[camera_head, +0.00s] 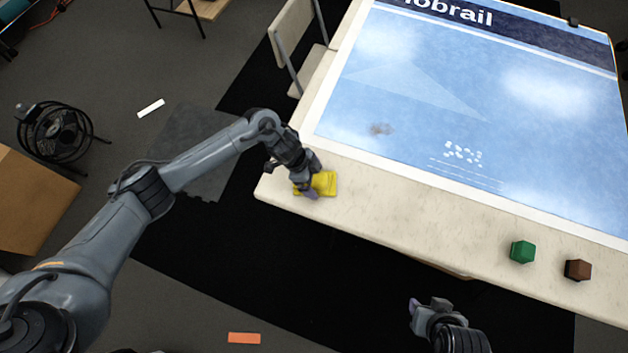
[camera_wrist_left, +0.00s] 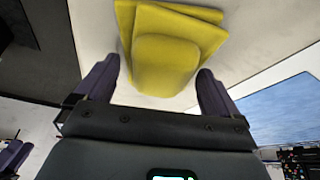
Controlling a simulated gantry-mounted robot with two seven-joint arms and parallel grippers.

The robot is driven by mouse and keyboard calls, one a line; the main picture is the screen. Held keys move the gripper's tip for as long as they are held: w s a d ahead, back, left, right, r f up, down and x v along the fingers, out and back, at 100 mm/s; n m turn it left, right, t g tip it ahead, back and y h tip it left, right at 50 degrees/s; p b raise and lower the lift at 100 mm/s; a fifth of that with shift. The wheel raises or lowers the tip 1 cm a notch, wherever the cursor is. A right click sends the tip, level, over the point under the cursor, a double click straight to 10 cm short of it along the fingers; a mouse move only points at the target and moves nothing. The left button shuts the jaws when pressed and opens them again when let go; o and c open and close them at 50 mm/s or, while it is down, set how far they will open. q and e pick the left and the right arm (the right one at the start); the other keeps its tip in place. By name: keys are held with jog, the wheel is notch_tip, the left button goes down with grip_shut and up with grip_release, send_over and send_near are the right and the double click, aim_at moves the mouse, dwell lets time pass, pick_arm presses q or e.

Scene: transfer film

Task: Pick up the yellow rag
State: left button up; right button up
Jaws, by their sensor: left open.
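The yellow rag (camera_head: 325,182) lies folded on the pale table near its left corner in the head view. In the left wrist view the yellow rag (camera_wrist_left: 170,50) shows as stacked folds, with a raised part toward the gripper. My left gripper (camera_head: 312,178) is over the rag and hides part of it. In the left wrist view the left gripper's (camera_wrist_left: 155,82) two purple fingers are apart, one on each side of the rag's near part. Whether they touch it I cannot tell. My right gripper (camera_head: 420,308) is at the bottom of the head view, off the table, away from the rag.
The pale table (camera_head: 400,213) carries a blue printed sheet (camera_head: 420,100). A green block (camera_head: 522,251) and a brown block (camera_head: 577,270) stand near the table's front edge at right. A chair (camera_head: 293,40) stands at the table's left side. The table's front strip between rag and blocks is clear.

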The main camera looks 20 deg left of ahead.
aim_at(321, 180)
pick_arm(q)
jog(key=shift+f, duration=0.2)
jog(key=c, duration=1)
jog(key=shift+c, duration=0.2)
jog(key=shift+w+r, duration=0.1)
jog(key=shift+r, duration=0.65)
jog(key=r, duration=0.1)
jog(key=r+p, duration=0.1)
jog(key=r, duration=0.1)
jog(key=shift+s+d+r+p, duration=0.1)
jog(key=shift+s+d+p, duration=0.1)
jog(key=shift+d+p, duration=0.1)
jog(key=s+d+r+p, duration=0.2)
jog(key=s+d+r, duration=0.4)
jog(key=s+d, duration=0.1)
jog(key=shift+d+r+p, duration=0.15)
jog(key=shift+d+p, duration=0.25)
jog(key=shift+d, duration=0.35)
